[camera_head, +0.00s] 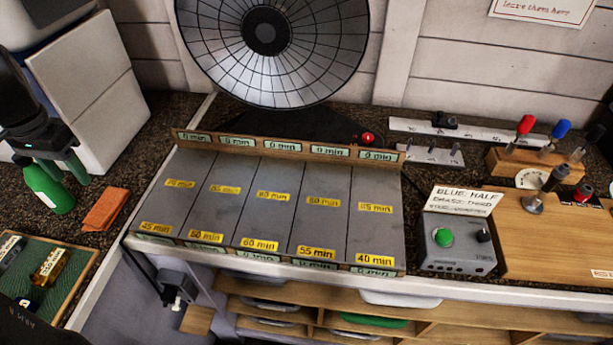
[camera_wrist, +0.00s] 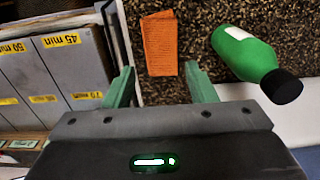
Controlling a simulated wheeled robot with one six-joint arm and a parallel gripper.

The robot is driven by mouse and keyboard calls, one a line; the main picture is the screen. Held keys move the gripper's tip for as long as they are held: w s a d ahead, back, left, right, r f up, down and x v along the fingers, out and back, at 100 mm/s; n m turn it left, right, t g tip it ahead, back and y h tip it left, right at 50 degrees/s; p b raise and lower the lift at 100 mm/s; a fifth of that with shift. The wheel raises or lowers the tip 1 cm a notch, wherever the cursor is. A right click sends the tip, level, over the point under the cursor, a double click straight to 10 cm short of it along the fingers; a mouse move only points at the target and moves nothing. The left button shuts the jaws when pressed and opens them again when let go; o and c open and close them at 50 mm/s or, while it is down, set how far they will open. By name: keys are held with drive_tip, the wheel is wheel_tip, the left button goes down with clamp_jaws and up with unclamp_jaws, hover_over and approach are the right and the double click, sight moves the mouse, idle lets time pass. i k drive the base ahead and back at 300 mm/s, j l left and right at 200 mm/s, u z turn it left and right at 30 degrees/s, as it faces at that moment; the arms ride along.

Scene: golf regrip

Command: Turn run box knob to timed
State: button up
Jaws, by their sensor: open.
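The grey run box (camera_head: 458,246) stands at the counter's front edge, right of the lane tray. It has a green button (camera_head: 443,237) and a small black knob (camera_head: 484,235) on its right side. The knob's setting is too small to read. A white sign reading BLUE HALF stands behind the box. My gripper (camera_head: 52,168) is at the far left of the head view, far from the box. In the wrist view my gripper (camera_wrist: 161,85) is open and empty, its green fingers apart above the counter, with an orange cloth (camera_wrist: 159,43) beyond them. The box is not in the wrist view.
A green bottle (camera_head: 48,187) stands or lies near my gripper; it also shows in the wrist view (camera_wrist: 245,55). The grey lane tray (camera_head: 272,205) fills the middle counter. A heater-like dish (camera_head: 310,60) stands behind it. Tools and a wooden board (camera_head: 555,245) crowd the right.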

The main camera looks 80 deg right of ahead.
sight(484, 235)
drive_tip(key=k+z, duration=0.15)
drive_tip(key=z, duration=1.05)
